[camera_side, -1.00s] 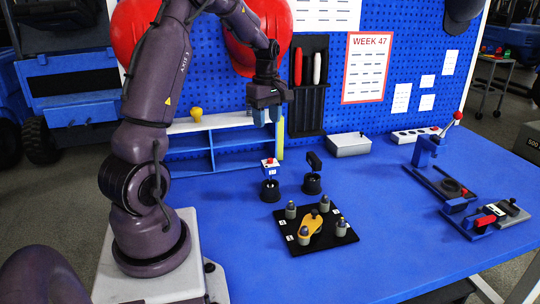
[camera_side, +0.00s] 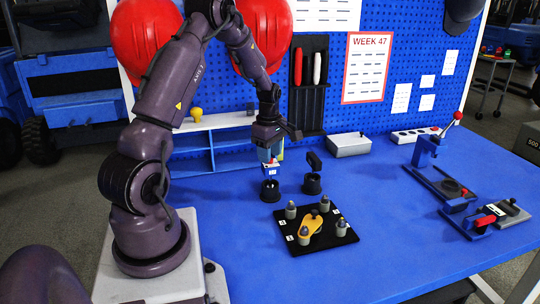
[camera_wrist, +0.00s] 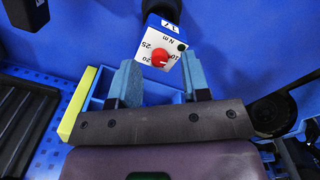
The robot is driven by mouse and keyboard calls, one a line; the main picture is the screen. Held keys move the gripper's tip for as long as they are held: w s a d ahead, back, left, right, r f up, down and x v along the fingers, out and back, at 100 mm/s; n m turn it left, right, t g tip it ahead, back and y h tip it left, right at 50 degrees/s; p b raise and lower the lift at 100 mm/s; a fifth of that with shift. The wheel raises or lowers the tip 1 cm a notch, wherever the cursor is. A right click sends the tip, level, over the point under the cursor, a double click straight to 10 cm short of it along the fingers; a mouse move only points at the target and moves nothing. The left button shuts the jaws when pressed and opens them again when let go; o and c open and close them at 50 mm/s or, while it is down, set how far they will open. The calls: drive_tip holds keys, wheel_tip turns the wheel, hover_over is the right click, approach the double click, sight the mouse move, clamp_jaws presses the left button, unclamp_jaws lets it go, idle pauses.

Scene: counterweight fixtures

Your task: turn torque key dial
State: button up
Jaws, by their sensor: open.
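The torque key (camera_side: 270,171) stands upright in a round black holder (camera_side: 270,193) on the blue table. In the wrist view, its white top face (camera_wrist: 173,45) carries printed numbers, "N m" and a red dial knob (camera_wrist: 160,57). My gripper (camera_side: 269,153) is open and points down just above the key. In the wrist view, the two blue-grey fingertips (camera_wrist: 160,80) are spread, one on each side of the dial's near edge. The jaws hold nothing. I cannot tell whether a finger touches the key.
A black-handled tool (camera_side: 313,163) stands in a second holder close on the right. In front lies a black plate (camera_side: 300,245) with a yellow part (camera_side: 311,224) and several grey posts. A blue shelf (camera_side: 190,160) stands behind. A grey box (camera_side: 348,144) is farther right.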

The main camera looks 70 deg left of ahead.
drive_tip(key=shift+f, duration=0.55)
clamp_jaws()
